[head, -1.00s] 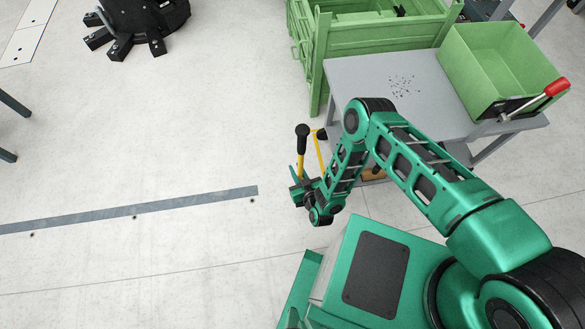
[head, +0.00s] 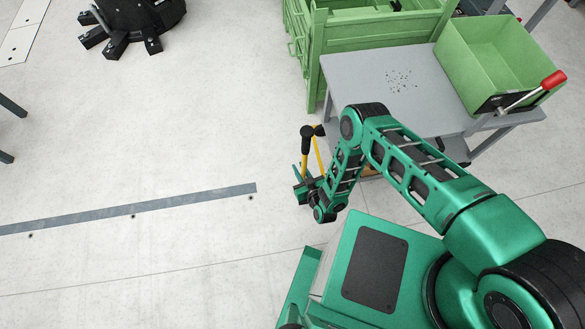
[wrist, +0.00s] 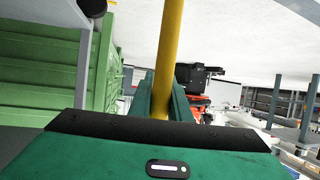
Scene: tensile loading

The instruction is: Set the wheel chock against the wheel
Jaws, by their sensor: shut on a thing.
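My gripper (head: 302,178) is low beside the grey table, left of my forearm in the head view. It is shut on a yellow bar (wrist: 169,48) that passes upright between its green fingers in the wrist view. In the head view, a yellow bar (head: 304,168) with a black end rises at the gripper. A second, thinner yellow bar (head: 319,155) with a black end stands close to its right. Whether either belongs to the wheel chock I cannot tell. I cannot pick out a chock block or the wheel in these views.
A grey table (head: 355,75) carries a green bin (head: 480,60) with a red-handled tool on its edge. A large green crate (head: 375,38) stands behind. A grey floor strip (head: 130,210) lies left, on open floor. A black footed base (head: 140,15) stands at the far left.

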